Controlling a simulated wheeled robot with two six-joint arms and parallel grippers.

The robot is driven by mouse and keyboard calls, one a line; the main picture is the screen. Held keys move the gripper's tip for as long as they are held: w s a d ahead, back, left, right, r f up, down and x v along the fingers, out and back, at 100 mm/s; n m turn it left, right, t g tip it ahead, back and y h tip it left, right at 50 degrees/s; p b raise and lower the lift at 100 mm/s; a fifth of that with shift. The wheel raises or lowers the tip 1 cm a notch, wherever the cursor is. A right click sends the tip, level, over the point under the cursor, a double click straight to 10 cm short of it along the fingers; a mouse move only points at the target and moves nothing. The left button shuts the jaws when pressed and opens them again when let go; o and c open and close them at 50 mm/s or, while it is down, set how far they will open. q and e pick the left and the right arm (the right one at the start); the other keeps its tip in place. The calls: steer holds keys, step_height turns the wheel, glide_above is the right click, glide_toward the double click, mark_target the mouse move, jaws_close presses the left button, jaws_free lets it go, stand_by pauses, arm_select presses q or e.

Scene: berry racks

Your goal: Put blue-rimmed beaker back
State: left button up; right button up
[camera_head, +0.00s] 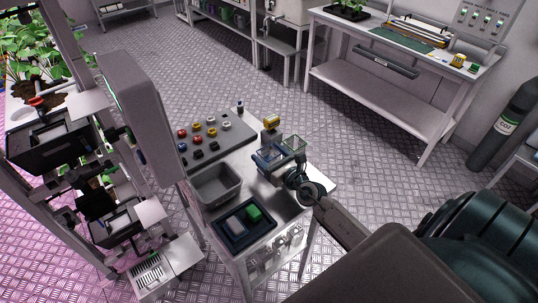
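My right gripper (283,167) reaches in from the lower right, over the right side of the small metal cart (277,214). The gripper partly covers this spot. I cannot tell whether its fingers touch or hold the beaker. My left gripper is not in view.
The cart also carries a grey mat (234,130) with several coloured caps, a grey bin (217,184), and a dark tray (232,236) with a green block (254,213). A yellow item (271,122) stands behind the vessels. A plant rack (68,58) is at left; open floor lies beyond.

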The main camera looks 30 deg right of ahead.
steer(key=shift+r, duration=0.15)
steer(key=shift+s, duration=0.15)
steer(key=s, duration=0.7)
steer(key=s+d+b, duration=0.1)
steer(key=s, duration=0.3)
steer(key=shift+s, duration=0.35)
